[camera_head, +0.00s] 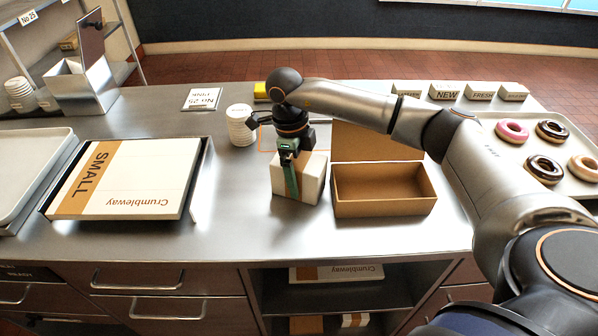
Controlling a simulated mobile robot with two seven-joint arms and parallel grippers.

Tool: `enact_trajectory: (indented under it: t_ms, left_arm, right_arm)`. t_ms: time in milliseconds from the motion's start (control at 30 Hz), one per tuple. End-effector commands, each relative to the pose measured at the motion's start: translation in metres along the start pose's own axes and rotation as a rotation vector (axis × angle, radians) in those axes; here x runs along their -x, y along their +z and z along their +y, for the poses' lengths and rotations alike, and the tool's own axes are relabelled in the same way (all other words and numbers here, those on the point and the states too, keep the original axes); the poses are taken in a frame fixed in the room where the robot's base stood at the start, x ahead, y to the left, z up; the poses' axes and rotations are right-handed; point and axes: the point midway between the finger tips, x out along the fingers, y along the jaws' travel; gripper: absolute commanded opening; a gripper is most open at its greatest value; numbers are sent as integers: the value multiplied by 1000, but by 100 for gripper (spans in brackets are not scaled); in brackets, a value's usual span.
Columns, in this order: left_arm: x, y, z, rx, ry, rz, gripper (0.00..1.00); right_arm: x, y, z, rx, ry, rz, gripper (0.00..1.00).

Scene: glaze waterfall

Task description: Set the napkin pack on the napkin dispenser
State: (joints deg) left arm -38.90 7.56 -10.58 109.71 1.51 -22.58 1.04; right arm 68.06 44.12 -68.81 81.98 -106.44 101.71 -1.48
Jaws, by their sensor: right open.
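A white block with a brown band, which looks like the napkin pack (312,179), stands on the steel counter left of an open cardboard box. My right gripper (291,178) points down at the pack and is open. One green finger shows in front of the pack's near-left side; the other finger is hidden, so I cannot tell whether it touches the pack. A steel box with a raised dark panel, possibly the napkin dispenser (86,92), stands at the back left of the counter. My left gripper is not in view.
The open cardboard box (385,207) is right of the pack. A stack of white cups (240,127) and a small sign (202,99) stand behind. A Crumbleway box (125,185) lies front left. Donuts sit on a tray (508,160) at right. Bare counter lies between the Crumbleway box and pack.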

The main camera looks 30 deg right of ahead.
Motion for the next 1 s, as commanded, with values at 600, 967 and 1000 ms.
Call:
enact_trajectory:
  t_ms: [600,967,1000]
  left_arm:
    - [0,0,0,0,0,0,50]
    - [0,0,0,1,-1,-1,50]
    - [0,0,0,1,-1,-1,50]
  right_arm:
    - [-2,0,0,0,0,0,58]
    - [-1,0,0,0,0,-1,18]
    - [-1,0,0,0,0,-1,15]
